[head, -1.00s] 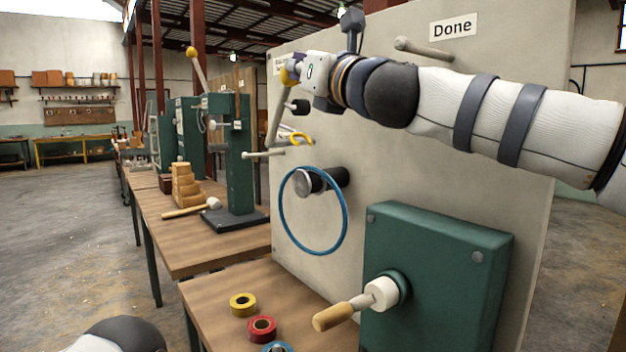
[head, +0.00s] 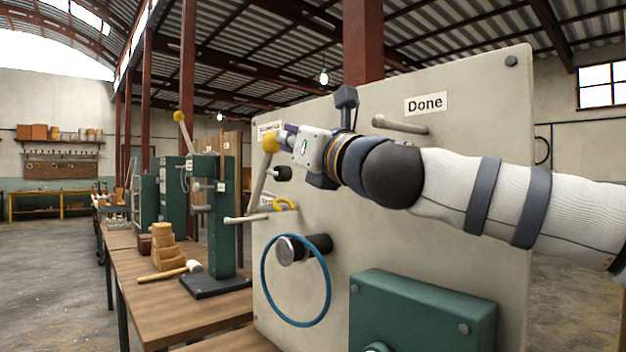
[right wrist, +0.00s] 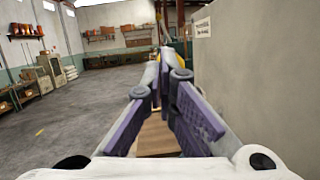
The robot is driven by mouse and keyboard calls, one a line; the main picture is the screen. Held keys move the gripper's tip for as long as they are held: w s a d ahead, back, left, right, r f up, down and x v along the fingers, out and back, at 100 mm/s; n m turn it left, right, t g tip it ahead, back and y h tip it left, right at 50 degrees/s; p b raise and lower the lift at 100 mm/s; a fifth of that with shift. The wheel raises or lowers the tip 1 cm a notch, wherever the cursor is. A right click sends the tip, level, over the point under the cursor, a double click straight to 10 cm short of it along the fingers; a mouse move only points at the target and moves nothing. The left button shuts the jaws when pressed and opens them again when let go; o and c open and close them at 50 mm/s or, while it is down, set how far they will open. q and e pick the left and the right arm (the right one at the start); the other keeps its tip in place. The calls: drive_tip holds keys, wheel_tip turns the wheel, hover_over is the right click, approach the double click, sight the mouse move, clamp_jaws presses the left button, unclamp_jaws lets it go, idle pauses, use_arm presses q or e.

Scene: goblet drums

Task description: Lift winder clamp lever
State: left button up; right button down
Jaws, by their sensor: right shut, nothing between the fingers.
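The lever (head: 259,180) with a yellow ball knob (head: 270,142) stands at the left part of the pale upright panel (head: 375,240), leaning slightly right at its top. I take it for the winder clamp lever. My right gripper (head: 284,139) reaches in from the right, its fingertips close beside or behind the knob; I cannot tell whether they touch. In the right wrist view its purple fingers (right wrist: 165,62) converge at the tips, with nothing seen held between them. My left gripper is not in view.
The panel also carries a blue ring (head: 265,285), a grey handle (head: 400,124) under the Done sign (head: 425,104), and a green box (head: 425,312). Open floor lies further left.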

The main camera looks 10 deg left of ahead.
drive_tip(key=v, duration=0.8)
drive_tip(key=shift+d, duration=0.15)
drive_tip(key=shift+s+f, duration=0.1)
